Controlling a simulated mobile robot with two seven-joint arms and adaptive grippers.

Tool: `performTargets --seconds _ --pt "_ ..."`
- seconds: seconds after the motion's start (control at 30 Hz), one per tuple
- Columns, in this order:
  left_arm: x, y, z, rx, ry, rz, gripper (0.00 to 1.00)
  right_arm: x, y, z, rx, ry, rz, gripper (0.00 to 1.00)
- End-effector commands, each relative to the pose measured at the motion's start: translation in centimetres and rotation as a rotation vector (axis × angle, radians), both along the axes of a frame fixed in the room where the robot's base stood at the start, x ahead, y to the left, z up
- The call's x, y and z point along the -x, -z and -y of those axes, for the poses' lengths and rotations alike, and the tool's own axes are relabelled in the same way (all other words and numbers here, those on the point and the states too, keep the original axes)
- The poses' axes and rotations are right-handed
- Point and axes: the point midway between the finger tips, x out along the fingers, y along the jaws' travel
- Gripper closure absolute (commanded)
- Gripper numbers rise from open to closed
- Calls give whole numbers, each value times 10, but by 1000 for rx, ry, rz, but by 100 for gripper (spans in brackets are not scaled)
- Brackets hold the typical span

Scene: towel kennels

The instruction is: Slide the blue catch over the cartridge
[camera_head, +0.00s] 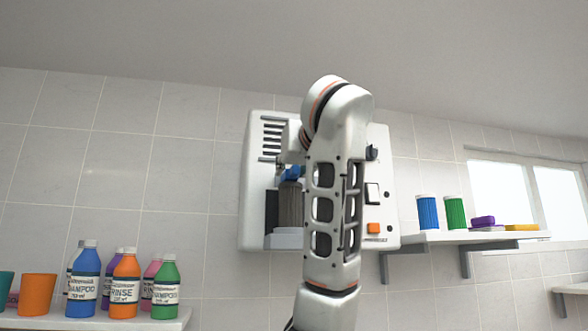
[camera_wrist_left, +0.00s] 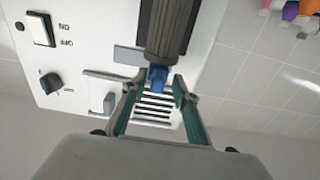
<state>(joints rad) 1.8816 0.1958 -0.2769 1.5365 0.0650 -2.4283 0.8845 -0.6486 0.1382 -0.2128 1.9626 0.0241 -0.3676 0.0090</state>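The cartridge (camera_head: 290,207) is a grey ribbed cylinder standing upright in the bay of the white wall unit. It also shows in the wrist view (camera_wrist_left: 172,32). The blue catch (camera_head: 292,173) is at the cartridge's top end; in the wrist view the catch (camera_wrist_left: 158,77) lies between my left fingertips. My left gripper (camera_wrist_left: 157,84) is open, its two teal fingers spread on either side of the catch with no clear contact. In the head view my own arm hides part of the unit and most of this gripper. My right gripper is not in view.
The white unit (camera_head: 255,150) has vent slots, a rocker switch (camera_head: 372,194), a dark knob (camera_wrist_left: 50,83) and an orange button (camera_head: 373,228). A lower left shelf (camera_head: 100,322) holds several bottles and cups.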

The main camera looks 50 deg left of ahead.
Motion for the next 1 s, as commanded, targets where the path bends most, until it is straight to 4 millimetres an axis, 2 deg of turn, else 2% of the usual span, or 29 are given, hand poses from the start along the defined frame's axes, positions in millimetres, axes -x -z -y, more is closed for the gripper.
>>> performTargets --seconds 0.27,0.37,0.7,0.83,1.0 --pt "1 -1 7 -2 4 1 71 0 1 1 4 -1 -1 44" --pt "7 -1 18 -3 6 1 71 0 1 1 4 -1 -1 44" --pt "38 -1 78 -1 6 2 71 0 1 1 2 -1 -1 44" --pt "47 0 94 -1 4 0 71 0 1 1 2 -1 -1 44" --pt "53 0 105 0 2 0 71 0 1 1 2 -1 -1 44"
